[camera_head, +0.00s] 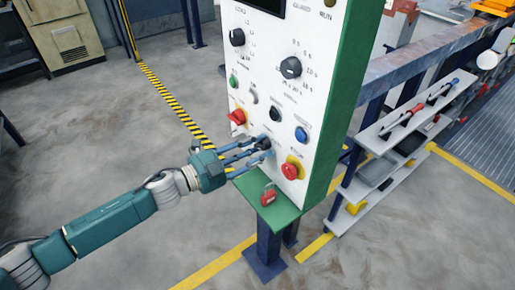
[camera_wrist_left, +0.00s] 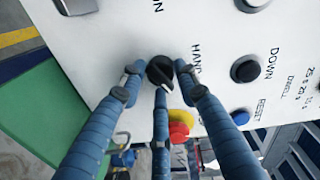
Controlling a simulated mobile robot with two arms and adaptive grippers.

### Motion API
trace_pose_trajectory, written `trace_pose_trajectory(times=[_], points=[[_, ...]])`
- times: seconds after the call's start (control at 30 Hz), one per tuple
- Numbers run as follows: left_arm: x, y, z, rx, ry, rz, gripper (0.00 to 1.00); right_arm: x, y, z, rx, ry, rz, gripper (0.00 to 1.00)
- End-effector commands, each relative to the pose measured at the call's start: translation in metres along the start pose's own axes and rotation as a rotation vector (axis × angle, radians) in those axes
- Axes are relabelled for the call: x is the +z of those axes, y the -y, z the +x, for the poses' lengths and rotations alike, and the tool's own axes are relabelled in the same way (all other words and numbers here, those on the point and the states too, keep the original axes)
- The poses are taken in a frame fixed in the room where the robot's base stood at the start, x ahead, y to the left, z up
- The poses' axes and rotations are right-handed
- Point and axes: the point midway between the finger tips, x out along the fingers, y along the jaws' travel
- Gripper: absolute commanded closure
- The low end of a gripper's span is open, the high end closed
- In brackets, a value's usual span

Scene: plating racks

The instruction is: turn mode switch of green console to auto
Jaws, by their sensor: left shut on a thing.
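The green console (camera_head: 331,113) has a white front panel (camera_head: 262,72) with several dials and buttons. My left gripper (camera_head: 258,147) reaches in from the left with its blue fingers closed around a small black knob low on the panel, the mode switch (camera_head: 264,142). In the left wrist view, the knob (camera_wrist_left: 158,68) sits between the fingertips (camera_wrist_left: 160,78), beside the word HAND. The fingers partly cover it, and I cannot tell which way its pointer faces. My right gripper is not in view.
A red button on yellow (camera_head: 290,171) is just below and right of the knob. A blue button (camera_head: 301,134) and a black button (camera_head: 275,115) are above. White shelves (camera_head: 385,135) with tools stand right.

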Motion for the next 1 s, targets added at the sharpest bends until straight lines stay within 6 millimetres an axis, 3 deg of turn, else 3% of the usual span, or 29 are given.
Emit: trace_pose_trajectory(times=[0.03,0.23,0.27,0.33,0.7,0.87,1.0], points=[[0.006,0.01,-0.001,-0.01,0.012,0.02,0.94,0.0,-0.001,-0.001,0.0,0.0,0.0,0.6],[0.007,0.01,-0.001,-0.011,0.013,0.02,0.94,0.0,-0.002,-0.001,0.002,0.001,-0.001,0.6],[0.007,0.01,-0.001,-0.011,0.013,0.02,0.66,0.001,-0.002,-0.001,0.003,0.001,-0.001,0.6],[0.007,0.01,-0.001,-0.01,0.013,0.018,0.54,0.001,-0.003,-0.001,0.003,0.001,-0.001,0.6],[0.004,0.005,-0.006,-0.005,0.007,0.008,0.54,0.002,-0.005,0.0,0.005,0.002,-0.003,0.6],[0.004,0.004,-0.03,-0.003,0.008,0.007,0.54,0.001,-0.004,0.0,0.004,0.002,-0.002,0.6],[0.005,0.004,-0.062,-0.003,0.01,0.006,0.54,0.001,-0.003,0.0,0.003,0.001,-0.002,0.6]])
